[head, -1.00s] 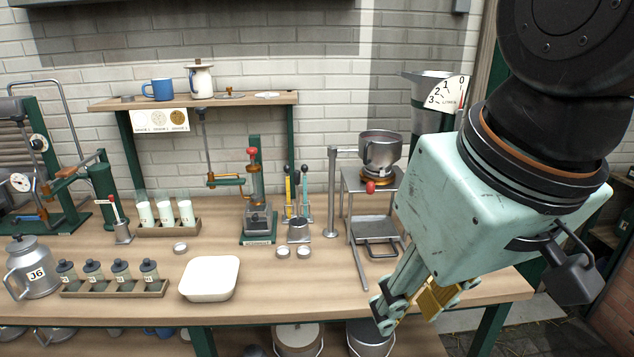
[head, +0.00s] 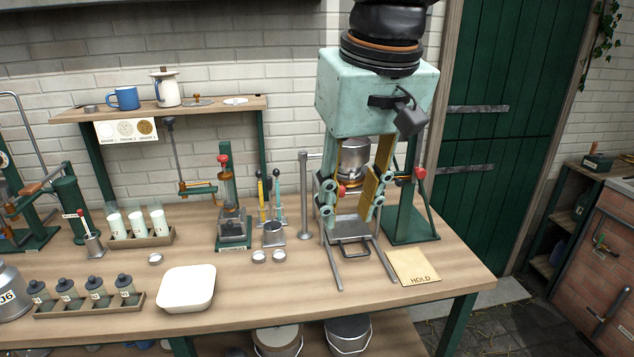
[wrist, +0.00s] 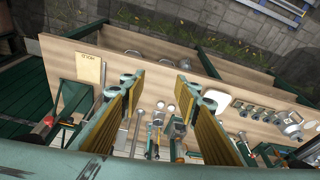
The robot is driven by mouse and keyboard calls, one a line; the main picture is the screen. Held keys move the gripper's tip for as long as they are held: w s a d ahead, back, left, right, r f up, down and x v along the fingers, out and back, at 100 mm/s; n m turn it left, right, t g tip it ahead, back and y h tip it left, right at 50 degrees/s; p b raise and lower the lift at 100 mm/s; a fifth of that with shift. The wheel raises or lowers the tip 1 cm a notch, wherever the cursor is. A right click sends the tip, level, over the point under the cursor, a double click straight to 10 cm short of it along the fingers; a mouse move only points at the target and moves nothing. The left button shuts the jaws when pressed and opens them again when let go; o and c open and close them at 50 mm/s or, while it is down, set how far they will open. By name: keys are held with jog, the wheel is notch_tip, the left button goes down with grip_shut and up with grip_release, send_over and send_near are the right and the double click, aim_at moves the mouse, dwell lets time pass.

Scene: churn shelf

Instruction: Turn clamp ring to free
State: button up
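My gripper (head: 350,206) points down over the right part of the bench, in front of a metal pot (head: 355,158) on a stand. Its two fingers are wide apart, with nothing held between them. In the wrist view my gripper (wrist: 156,86) also shows open, with bench items seen far below the gap. A red knob (head: 341,191) below the pot shows between the fingers. I cannot make out the clamp ring for certain; the fingers hide part of the pot and its stand.
A green stand (head: 410,225) with a red knob is right of my gripper. A card marked HOLD (head: 415,267) lies near the right edge. A metal post (head: 304,190) stands left of my gripper. A white tray (head: 187,289) and bottle racks are further left.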

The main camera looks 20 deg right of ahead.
jog(key=w+d+r+p, duration=0.1)
jog(key=w+d+p, duration=0.1)
jog(key=w, duration=0.4)
jog(key=w+d+r+p, duration=0.2)
jog(key=w, duration=0.4)
jog(key=m+g+p, duration=0.3)
jog(key=p, duration=0.7)
send_over(343, 187)
notch_tip(343, 187, down, 9)
jog(key=shift+w+f, duration=0.15)
jog(key=shift+w, duration=0.2)
jog(key=shift+a+f, duration=0.15)
jog(key=shift+f, duration=6.75)
jog(key=shift+c, duration=0.5)
